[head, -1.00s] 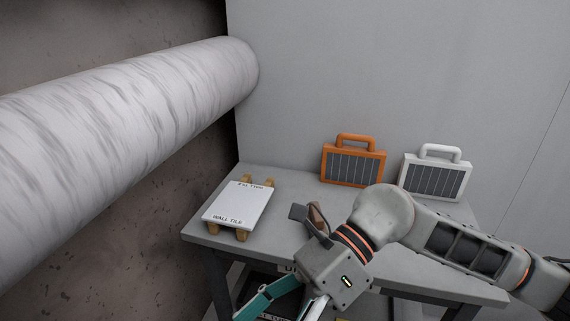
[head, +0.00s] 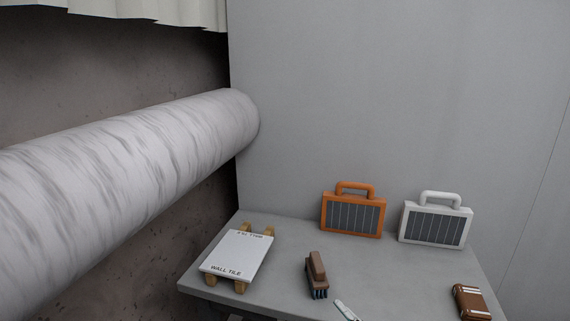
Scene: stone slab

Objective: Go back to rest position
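Neither of my grippers nor any part of my arms shows in the head view now. The grey table (head: 285,236) carries a white tile (head: 238,254) marked "WALL TILE", which rests on wooden supports. A brown brush (head: 317,275) with dark bristles stands on the table right of the tile.
An orange case (head: 353,212) and a white case (head: 436,221) stand upright at the table's back. A brown case-like item (head: 470,301) lies at the right. A large pale pipe (head: 120,170) runs along the left wall. The table's middle right is clear.

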